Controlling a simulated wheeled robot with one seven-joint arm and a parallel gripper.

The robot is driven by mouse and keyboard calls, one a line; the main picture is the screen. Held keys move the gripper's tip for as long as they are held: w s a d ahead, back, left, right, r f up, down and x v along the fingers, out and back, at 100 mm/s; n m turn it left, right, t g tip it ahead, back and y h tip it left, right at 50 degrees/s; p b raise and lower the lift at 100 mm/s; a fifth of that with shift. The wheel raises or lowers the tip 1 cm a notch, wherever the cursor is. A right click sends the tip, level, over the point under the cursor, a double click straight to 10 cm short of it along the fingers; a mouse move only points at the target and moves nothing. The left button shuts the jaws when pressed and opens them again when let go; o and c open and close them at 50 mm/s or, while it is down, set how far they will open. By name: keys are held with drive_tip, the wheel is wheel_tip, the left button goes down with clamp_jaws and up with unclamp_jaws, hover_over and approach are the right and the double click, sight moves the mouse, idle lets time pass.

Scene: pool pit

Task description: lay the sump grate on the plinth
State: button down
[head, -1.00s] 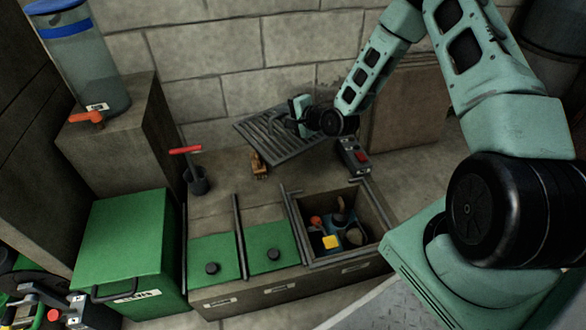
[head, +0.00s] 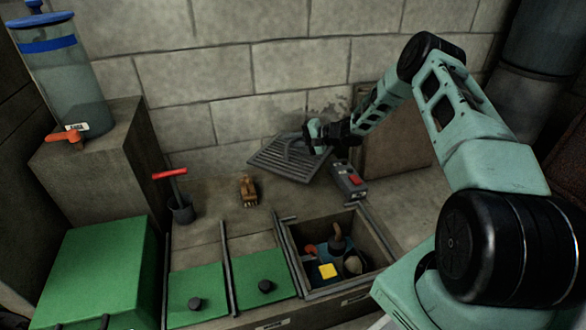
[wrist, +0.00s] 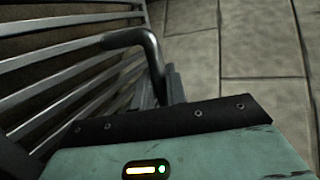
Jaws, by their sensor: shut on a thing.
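The sump grate (head: 284,163) is a dark grey slatted panel near the back wall in the head view. Its bars also fill the left of the wrist view (wrist: 60,70), with a dark bent handle (wrist: 130,38). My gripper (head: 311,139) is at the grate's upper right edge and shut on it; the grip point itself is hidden. The grate looks tilted; I cannot tell whether it touches the surface below. I cannot tell for sure which surface is the plinth; a low grey-brown block top (head: 215,210) lies below and in front of the grate.
An open bin (head: 297,262) holds small items. Green lids (head: 196,292) lie left of it. A tall clear canister (head: 65,90) stands at left.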

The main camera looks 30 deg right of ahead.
sight(297, 155)
wheel_tip(297, 155, down, 7)
drive_tip(key=b, duration=0.3)
drive_tip(key=shift+r, duration=0.2)
drive_tip(key=c, duration=1.4)
unclamp_jaws()
